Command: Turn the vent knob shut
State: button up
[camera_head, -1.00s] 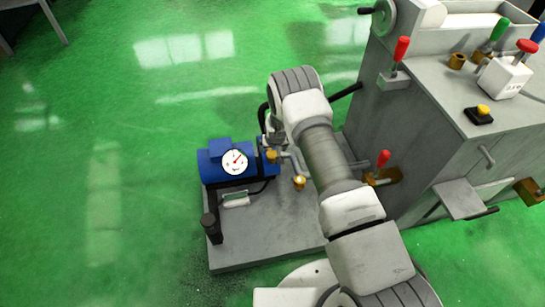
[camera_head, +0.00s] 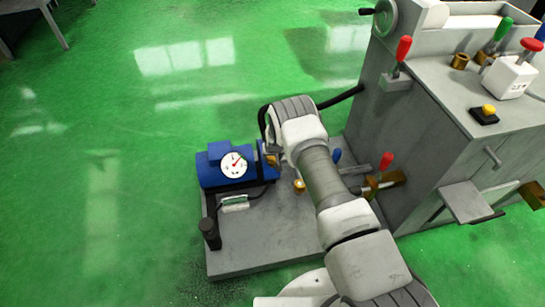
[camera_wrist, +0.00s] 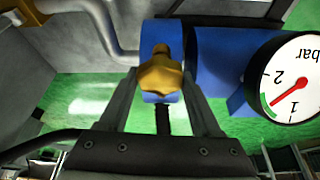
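The vent knob, which I take to be the brass-yellow lobed knob (camera_wrist: 160,76), sits in front of a blue cylinder in the wrist view. In the head view a bit of yellow (camera_head: 272,159) shows at the right end of the blue unit, beside my wrist. My gripper (camera_wrist: 158,70) has one finger on each side of the knob, with narrow gaps showing. I cannot tell whether either finger touches it. The round white gauge (camera_wrist: 294,82) has a red needle and a green band, and it also shows in the head view (camera_head: 233,165). My wrist hides the gripper in the head view.
The blue unit (camera_head: 211,180) stands on a grey plate (camera_head: 250,245). Another brass knob (camera_head: 299,186) is close to my forearm. The grey grinder (camera_head: 440,150) with red-handled levers stands at right.

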jog(key=c, duration=0.8)
jog(key=shift+m+h, duration=0.3)
jog(key=shift+m, duration=0.4)
jog(key=o, duration=1.4)
jog(key=shift+c, duration=0.2)
jog(key=shift+s+r+p, duration=0.15)
jog(key=shift+r+p, duration=0.2)
jog(key=shift+r, duration=0.25)
jog(key=p+v, duration=0.6)
jog(key=v, duration=1)
